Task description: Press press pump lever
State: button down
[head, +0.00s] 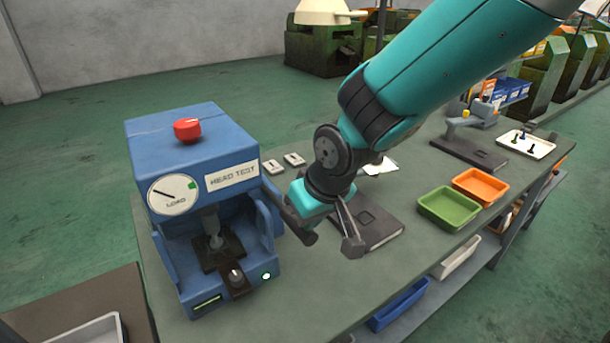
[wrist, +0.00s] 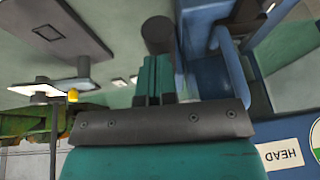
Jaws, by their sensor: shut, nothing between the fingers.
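The blue press (head: 190,160), labelled HEAD TEST, stands at the left of the bench, with a LOAD dial and red knob. Its pump lever (head: 301,233) is a dark arm on the right side with a cylindrical grip; the grip also shows in the wrist view (wrist: 158,35). My gripper (head: 300,203) is by the press's right side, close to the lever grip. In the wrist view its fingers (wrist: 148,70) are shut and empty, with the grip just beyond the tips. I cannot tell whether they touch it. My arm hides part of the bench behind.
A dark plate (head: 378,232) lies right of my gripper. Green (head: 450,208) and orange (head: 482,187) trays sit farther right, with a gauge stand (head: 468,152) and a white tray (head: 527,143) behind. The press's right wall (head: 268,212) is close to my gripper.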

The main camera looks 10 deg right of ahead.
jog(key=shift+s+d+f+b, duration=0.2)
jog(key=shift+f+b, duration=0.1)
jog(key=shift+f, duration=0.6)
jog(key=p+v, duration=0.1)
jog(key=v, duration=1.3)
jog(key=shift+d+p, duration=0.25)
jog(key=shift+p, duration=0.15)
jog(key=s+d+n+g+y, duration=0.1)
jog(key=s+d+g, duration=0.2)
jog(key=s, duration=1.1)
jog(key=shift+s+d+n+g+y, duration=0.3)
jog(key=shift+d+n, duration=0.1)
jog(key=shift+d, duration=0.05)
